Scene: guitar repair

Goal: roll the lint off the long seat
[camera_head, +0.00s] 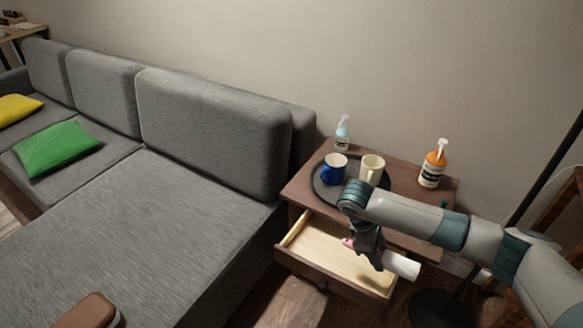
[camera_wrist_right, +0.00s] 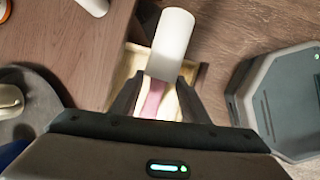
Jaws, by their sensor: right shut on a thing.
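The lint roller has a white roll (camera_head: 401,265) and a pink handle. My right gripper (camera_head: 362,250) is shut on the pink handle, with the roller over the open drawer (camera_head: 335,257) of the side table. In the right wrist view the roller's white roll (camera_wrist_right: 173,45) points away from the fingers, and the pink handle (camera_wrist_right: 154,98) lies between the fingertips. The grey long seat (camera_head: 150,225) of the sofa is left of the table, apart from my right gripper. I cannot make out any lint on it. My left gripper is not in view.
The side table (camera_head: 300,187) carries a tray with a blue mug (camera_head: 333,170) and a cream mug (camera_head: 371,170), a spray bottle (camera_head: 342,135) and an orange-topped bottle (camera_head: 433,165). Green (camera_head: 57,148) and yellow (camera_head: 18,107) cushions lie farther left. A brown object (camera_head: 92,311) is at the seat's near edge.

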